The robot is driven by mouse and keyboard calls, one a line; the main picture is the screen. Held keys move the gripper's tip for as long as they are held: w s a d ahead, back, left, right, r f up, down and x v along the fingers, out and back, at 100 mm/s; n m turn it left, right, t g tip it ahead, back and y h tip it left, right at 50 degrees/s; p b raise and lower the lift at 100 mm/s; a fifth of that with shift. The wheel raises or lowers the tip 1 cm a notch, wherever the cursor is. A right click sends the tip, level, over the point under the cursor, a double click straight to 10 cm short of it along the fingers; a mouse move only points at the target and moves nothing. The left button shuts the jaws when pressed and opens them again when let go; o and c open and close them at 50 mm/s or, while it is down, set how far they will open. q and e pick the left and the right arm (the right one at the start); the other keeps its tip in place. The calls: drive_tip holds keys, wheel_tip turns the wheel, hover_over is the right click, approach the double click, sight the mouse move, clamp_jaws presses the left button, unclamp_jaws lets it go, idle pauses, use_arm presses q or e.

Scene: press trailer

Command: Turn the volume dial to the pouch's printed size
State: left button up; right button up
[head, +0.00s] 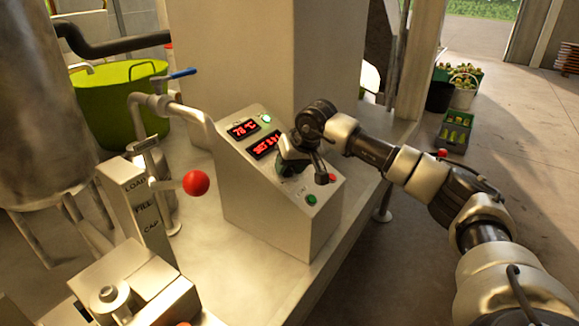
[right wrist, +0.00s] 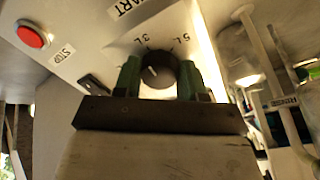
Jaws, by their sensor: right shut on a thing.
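The volume dial (right wrist: 158,72) is a dark round knob on the sloped panel, with "3 L" and "5 L" printed around it. Its pale pointer mark leans up and left, toward the "3 L" side. My right gripper (right wrist: 158,82) is shut on the dial, with a green-tipped finger on each side. In the head view the right gripper (head: 293,165) reaches down to the panel and mostly hides the dial. The lower red display (head: 266,145) seems to read "SET 3 L". I cannot make out a pouch. My left gripper is not in view.
The grey control box (head: 270,205) has a "78 °C" display (head: 243,129), a green button (head: 311,199) and a red stop button (right wrist: 30,36). A lever with a red ball (head: 196,183) stands left of it. Filler parts (head: 130,285) fill the lower left.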

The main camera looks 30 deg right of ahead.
drive_tip(key=shift+n, duration=0.3)
drive_tip(key=o, duration=0.9)
drive_tip(key=shift+o, duration=0.2)
drive_tip(key=v, duration=1)
drive_tip(key=shift+s+r, duration=0.2)
drive_tip(key=shift+r, duration=0.15)
drive_tip(key=shift+f, duration=0.1)
